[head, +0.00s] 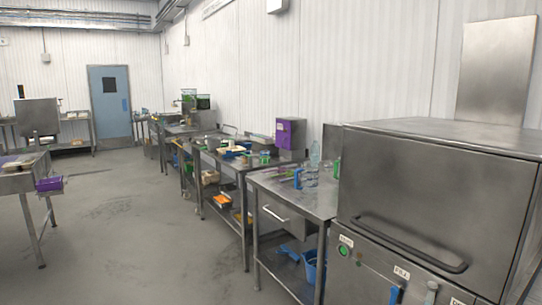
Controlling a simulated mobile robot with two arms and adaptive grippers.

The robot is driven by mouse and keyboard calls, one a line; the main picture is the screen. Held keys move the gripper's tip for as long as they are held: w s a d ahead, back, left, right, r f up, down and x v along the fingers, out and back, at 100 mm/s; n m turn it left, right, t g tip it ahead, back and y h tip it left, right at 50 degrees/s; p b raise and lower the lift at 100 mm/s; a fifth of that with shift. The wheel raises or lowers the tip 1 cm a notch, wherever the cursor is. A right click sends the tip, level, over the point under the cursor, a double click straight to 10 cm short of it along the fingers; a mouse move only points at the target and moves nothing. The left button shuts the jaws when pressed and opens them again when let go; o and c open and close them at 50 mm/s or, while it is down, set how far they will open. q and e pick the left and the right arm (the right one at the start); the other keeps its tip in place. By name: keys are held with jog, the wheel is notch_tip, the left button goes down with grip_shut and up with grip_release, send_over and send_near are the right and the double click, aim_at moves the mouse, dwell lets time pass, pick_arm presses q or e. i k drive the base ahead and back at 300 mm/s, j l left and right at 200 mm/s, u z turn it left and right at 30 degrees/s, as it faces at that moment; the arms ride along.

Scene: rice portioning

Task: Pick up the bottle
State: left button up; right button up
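A clear, pale bottle (315,155) stands upright on the near steel table (322,204), towards the wall and close to the large steel machine. It is small and far off in the head view. Neither of my grippers shows in this view, so their distance from the bottle cannot be seen.
A large steel machine (440,190) fills the right foreground. A row of steel tables with bins and tools runs along the wall, with a purple box (290,136). Another table (22,182) stands at left. The grey floor (140,225) between is clear, leading to a blue door (109,105).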

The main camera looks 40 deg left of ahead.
aim_at(315, 147)
jog(key=u, duration=1.1)
